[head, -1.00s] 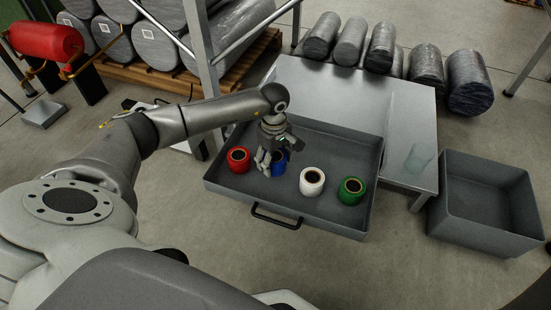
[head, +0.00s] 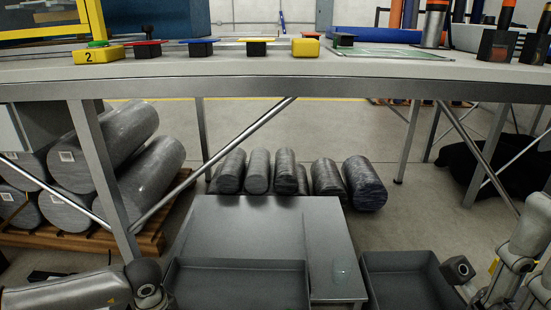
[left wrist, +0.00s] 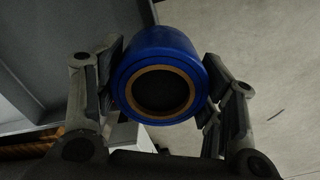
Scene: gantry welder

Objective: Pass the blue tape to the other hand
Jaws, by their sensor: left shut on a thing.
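The blue tape (left wrist: 165,75) is a thick blue roll with a tan core ring and a dark hollow. In the left wrist view it sits between the two fingers of my left gripper (left wrist: 160,88), which is shut on its sides. Beyond it are a grey panel and the concrete floor. In the head view my left arm shows at the lower left, but its gripper and the tape are not visible. My right arm shows at the lower right; its fingers are below the picture edge.
A workbench (head: 250,68) spans the head view, with blocks and tools on top. Below it are a low metal table (head: 265,225), a grey drawer (head: 240,265) cut off at the bottom, and a grey bin (head: 400,262). Wrapped rolls (head: 285,172) lie behind.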

